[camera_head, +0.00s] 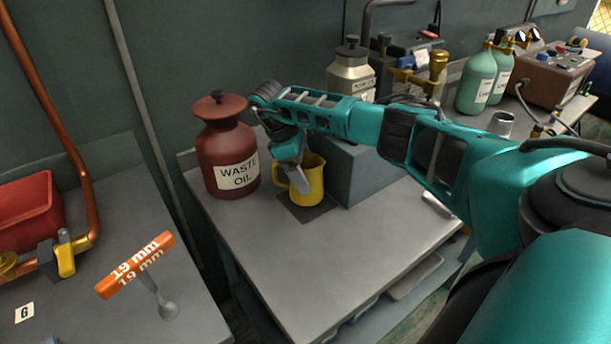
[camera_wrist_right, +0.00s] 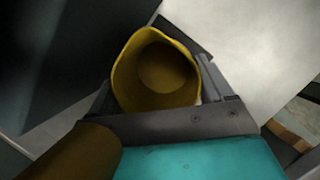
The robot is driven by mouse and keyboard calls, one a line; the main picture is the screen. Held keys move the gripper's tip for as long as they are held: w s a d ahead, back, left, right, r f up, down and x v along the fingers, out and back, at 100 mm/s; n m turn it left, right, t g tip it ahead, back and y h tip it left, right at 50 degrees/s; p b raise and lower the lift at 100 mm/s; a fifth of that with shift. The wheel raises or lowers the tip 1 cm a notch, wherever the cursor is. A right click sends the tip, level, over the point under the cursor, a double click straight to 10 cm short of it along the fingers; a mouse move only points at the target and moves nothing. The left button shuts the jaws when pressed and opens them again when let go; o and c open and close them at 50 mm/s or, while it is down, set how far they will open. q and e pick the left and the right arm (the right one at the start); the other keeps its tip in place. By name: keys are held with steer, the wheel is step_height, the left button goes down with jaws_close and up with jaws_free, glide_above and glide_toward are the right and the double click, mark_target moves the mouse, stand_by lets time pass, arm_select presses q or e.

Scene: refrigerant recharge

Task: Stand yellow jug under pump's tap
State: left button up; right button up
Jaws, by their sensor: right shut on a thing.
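The yellow jug (camera_head: 312,182) is upright beside the left face of a grey block (camera_head: 368,172), over a dark square patch (camera_head: 300,211) on the table. I cannot tell whether its base touches the patch. My right gripper (camera_head: 294,178) is shut on the jug, at its left side in the head view. In the right wrist view the open mouth of the jug (camera_wrist_right: 160,72) shows between the fingers, and it looks empty. A pump-like unit with brass fittings (camera_head: 408,76) stands behind the block. My arm hides part of it, and I cannot make out its tap. My left gripper is out of view.
A dark red waste oil jug (camera_head: 225,150) stands close left of the gripper. A grey metal canister (camera_head: 351,72) is behind my arm. Green bottles (camera_head: 476,82) stand at the right. The table's front (camera_head: 320,265) is clear. An orange 19 mm tool (camera_head: 136,265) is on the left bench.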

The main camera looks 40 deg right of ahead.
steer(key=shift+d+f, duration=0.15)
steer(key=shift+f, duration=0.6)
steer(key=shift+f, duration=0.2)
steer(key=o, duration=1.2)
steer(key=v, duration=1.2)
steer(key=shift+s+d+r, duration=0.1)
steer(key=shift+r, duration=0.15)
